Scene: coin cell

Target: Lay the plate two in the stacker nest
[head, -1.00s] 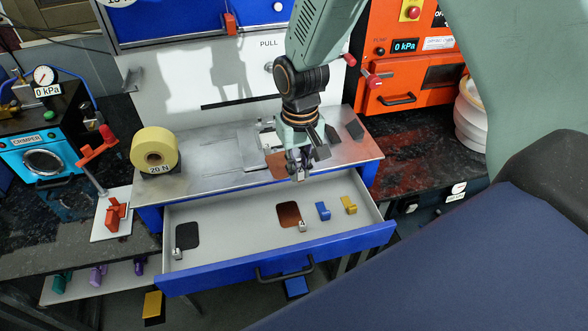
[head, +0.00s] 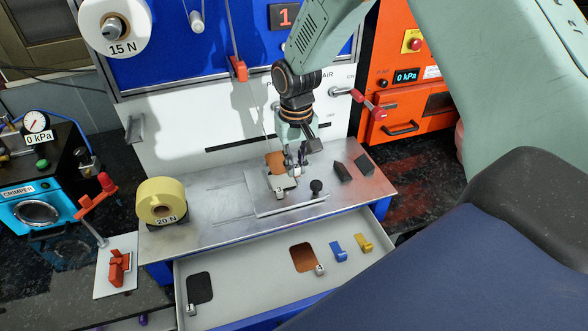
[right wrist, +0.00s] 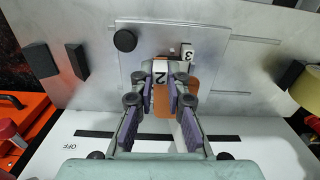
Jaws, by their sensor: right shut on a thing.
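My right gripper (head: 294,164) is over the silver work surface and shut on the tab of plate two (head: 274,160), which is copper coloured. In the right wrist view, the white tab marked 2 (right wrist: 160,72) sits between the purple finger pads, with copper showing behind the fingers. The stacker nest (head: 262,203) seems to be on the silver plate below. A white tab marked 3 (right wrist: 187,53) shows beside the held plate; what it belongs to is mostly hidden. Whether plate two touches the nest, I cannot tell. My left gripper is out of view.
The open drawer (head: 243,286) in front holds a black plate (head: 200,287), another copper plate (head: 303,257), a blue clip (head: 337,250) and a yellow one (head: 362,243). A black knob (head: 316,186) and dark blocks (head: 342,171) stand right of the gripper. A yellow roll (head: 162,200) stands left.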

